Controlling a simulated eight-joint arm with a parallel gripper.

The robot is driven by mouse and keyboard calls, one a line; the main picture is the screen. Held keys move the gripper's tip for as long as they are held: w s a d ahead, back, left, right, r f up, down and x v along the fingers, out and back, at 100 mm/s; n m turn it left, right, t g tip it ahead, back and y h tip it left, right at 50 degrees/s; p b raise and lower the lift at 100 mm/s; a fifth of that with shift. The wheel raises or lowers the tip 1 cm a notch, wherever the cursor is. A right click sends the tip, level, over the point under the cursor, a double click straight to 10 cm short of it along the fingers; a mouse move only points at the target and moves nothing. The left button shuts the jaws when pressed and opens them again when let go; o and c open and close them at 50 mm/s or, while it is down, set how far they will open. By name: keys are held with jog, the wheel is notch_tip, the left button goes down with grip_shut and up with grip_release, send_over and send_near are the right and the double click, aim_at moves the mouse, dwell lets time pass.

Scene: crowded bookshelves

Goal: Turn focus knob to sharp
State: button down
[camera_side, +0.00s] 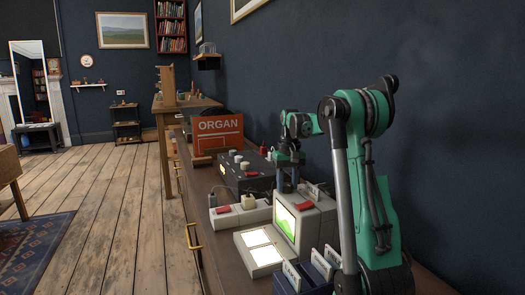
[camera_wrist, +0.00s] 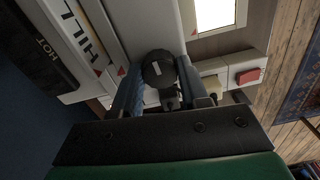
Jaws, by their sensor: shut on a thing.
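The focus knob (camera_wrist: 157,70) is a round black knob with a short white line mark. In the wrist view it sits between the two blue fingers of my gripper (camera_wrist: 161,84), which is shut on it. In the side view my gripper (camera_side: 287,184) points down at the back of a pale viewer box (camera_side: 318,232), and the knob is hidden there. The viewer's lit screen (camera_side: 287,227) shows a green hill picture; it is too small to judge how sharp it is. Slides stand in the viewer, one reading HILL (camera_wrist: 76,22).
A bright light panel (camera_side: 259,249) lies before the viewer. A slide rack (camera_side: 305,278) stands near the front. A power strip with a red switch (camera_side: 224,209), a dark box with knobs (camera_side: 238,175) and an orange ORGAN sign (camera_side: 219,130) stand behind. The wall is close on the right.

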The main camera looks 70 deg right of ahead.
aim_at(288, 184)
jog(key=shift+m, duration=0.3)
jog(key=shift+c, duration=2.3)
grip_release()
jog(key=shift+r, duration=2.85)
